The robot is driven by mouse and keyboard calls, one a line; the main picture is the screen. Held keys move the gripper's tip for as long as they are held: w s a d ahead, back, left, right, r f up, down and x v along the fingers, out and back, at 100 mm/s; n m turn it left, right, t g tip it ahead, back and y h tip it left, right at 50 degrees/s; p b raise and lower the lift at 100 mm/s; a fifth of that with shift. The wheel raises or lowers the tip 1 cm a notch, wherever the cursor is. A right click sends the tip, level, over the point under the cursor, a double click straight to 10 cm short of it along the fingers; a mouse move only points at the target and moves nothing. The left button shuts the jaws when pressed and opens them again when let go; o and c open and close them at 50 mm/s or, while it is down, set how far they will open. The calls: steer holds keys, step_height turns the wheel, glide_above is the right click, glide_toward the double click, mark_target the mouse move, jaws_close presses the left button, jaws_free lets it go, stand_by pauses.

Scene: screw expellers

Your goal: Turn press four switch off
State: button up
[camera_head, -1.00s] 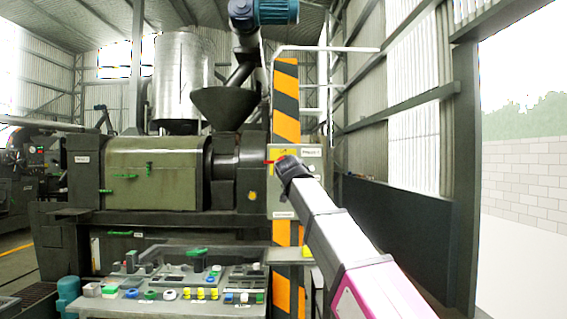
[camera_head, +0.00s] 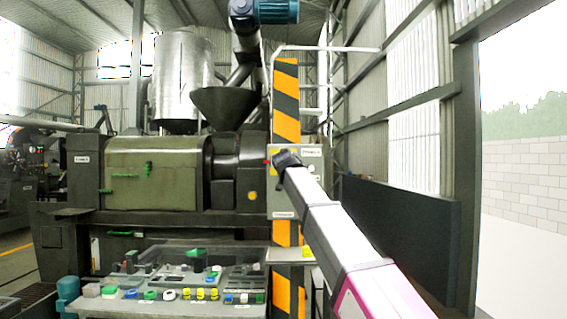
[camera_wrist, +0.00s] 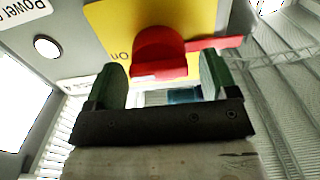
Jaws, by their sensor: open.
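The red rotary switch (camera_wrist: 160,52) sits on a yellow plate (camera_wrist: 108,20) on a grey panel in the wrist view. The word "On" is printed on the plate near it. A red bar (camera_wrist: 228,43) extends to the right from behind the knob. My gripper (camera_wrist: 162,78) is open, with one green-lined finger on each side of the knob and visible gaps between. In the head view my gripper (camera_head: 284,160) is at the grey control panel (camera_head: 311,165) and hides most of the switch. Only a small red bit shows at its left.
A white label and a round white light (camera_wrist: 46,46) are on the panel. A green press (camera_head: 155,170) stands left of the panel. A console (camera_head: 170,285) with several buttons is below. A striped post (camera_head: 286,110) runs behind the panel. Open floor lies to the right.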

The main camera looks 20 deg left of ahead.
steer(key=shift+w+a, duration=0.15)
steer(key=shift+w, duration=0.2)
steer(key=c, duration=0.9)
